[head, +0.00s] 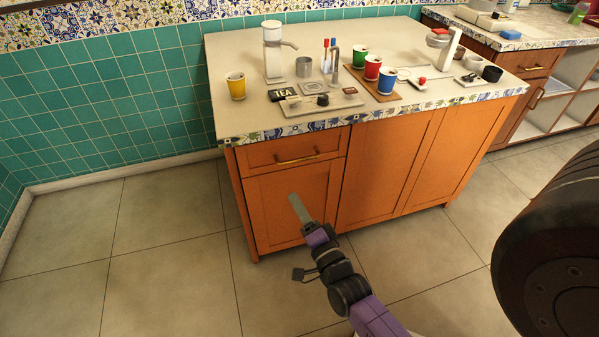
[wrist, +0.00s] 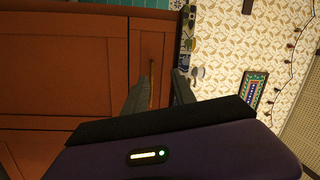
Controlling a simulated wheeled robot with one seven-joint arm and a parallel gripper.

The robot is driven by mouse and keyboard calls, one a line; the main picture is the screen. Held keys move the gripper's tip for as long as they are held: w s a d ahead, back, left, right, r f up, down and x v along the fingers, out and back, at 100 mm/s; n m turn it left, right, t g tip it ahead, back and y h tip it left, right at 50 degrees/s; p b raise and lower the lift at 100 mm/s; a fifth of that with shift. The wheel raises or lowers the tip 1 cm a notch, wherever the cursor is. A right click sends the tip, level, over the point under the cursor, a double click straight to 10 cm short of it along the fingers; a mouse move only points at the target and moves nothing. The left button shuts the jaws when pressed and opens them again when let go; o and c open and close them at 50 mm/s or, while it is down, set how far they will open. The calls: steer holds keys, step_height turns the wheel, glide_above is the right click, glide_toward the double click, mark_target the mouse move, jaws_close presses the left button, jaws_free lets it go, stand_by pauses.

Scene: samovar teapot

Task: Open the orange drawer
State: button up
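The orange drawer (head: 262,155) is at the top left of the orange cabinet's front in the head view, and its face is flush with the cabinet. A horizontal brass handle (head: 297,160) is on it. My gripper (head: 294,198) is in front of the cabinet, lower than the handle in the picture, over the door below the drawer. In the turned wrist view, the drawer front (wrist: 148,42) is beyond the fingers. The handle (wrist: 152,94) shows beside the left finger, partly hidden by it. My gripper (wrist: 163,74) shows two fingers apart, with nothing between them.
The cabinet's counter (head: 235,65) holds several cups, a white dispenser (head: 273,50) and small items near the front edge. A cabinet door (head: 285,205) is under the drawer. The tiled floor (head: 170,235) to the left is clear.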

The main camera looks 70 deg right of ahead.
mark_target(299, 161)
steer(key=w+d+m+h, duration=0.1)
steer(key=w+d+m, duration=0.1)
steer(key=d, duration=0.3)
steer(key=w+d+m+g+h+b, duration=0.1)
steer(key=w+d, duration=0.1)
steer(key=d, duration=0.3)
steer(key=w+d+m+h+b, duration=0.1)
steer(key=w+d+m, duration=0.1)
steer(key=d, duration=0.4)
steer(key=shift+w+f+m+g, duration=0.1)
steer(key=shift+w+m+g, duration=0.25)
steer(key=shift+w, duration=0.25)
jaws_close()
stand_by(0.3)
